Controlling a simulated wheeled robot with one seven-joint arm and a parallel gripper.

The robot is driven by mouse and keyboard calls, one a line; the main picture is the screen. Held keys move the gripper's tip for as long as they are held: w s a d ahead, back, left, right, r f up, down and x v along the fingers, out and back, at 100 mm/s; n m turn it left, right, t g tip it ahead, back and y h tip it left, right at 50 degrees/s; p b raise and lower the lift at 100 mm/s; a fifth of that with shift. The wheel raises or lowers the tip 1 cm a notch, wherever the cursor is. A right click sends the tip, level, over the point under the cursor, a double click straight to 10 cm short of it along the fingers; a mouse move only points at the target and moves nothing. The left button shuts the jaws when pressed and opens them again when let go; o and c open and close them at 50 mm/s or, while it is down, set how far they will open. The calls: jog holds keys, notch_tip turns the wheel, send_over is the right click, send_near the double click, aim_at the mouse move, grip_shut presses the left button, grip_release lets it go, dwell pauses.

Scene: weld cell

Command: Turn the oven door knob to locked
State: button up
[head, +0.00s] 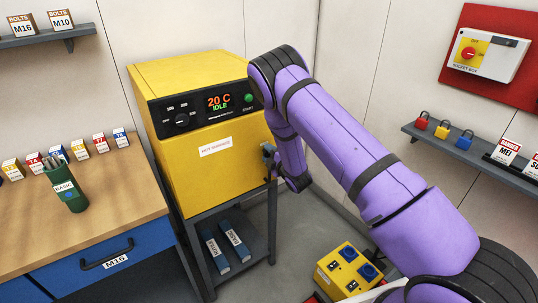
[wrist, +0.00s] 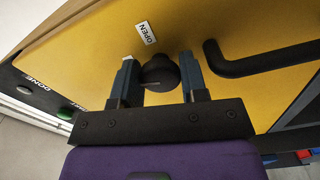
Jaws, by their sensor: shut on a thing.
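The yellow oven (head: 205,130) stands on a dark stand, its display reading 20 C IDLE. In the wrist view, the black round door knob (wrist: 158,72) sits on the yellow door between the two fingers of my gripper (wrist: 160,80). My gripper is shut on the knob. A white OPEN label (wrist: 146,32) is on the door above the knob. I cannot tell which way the knob points. In the head view, my gripper (head: 268,155) is at the oven's right front edge, partly behind my arm, and the knob is hidden.
A black bar handle (wrist: 255,65) stands out from the door, right of my gripper. A wooden bench (head: 110,205) with a green cup (head: 70,195) is on the left. A yellow box (head: 348,272) with blue sockets is low in front. A shelf with padlocks (head: 442,131) is on the right wall.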

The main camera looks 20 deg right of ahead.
jog(key=shift+n, duration=1.2)
jog(key=o, duration=0.9)
jog(key=shift+s, duration=0.1)
jog(key=v, duration=1)
jog(key=shift+s+d, duration=0.1)
jog(key=shift+s, duration=0.2)
jog(key=shift+r, duration=0.1)
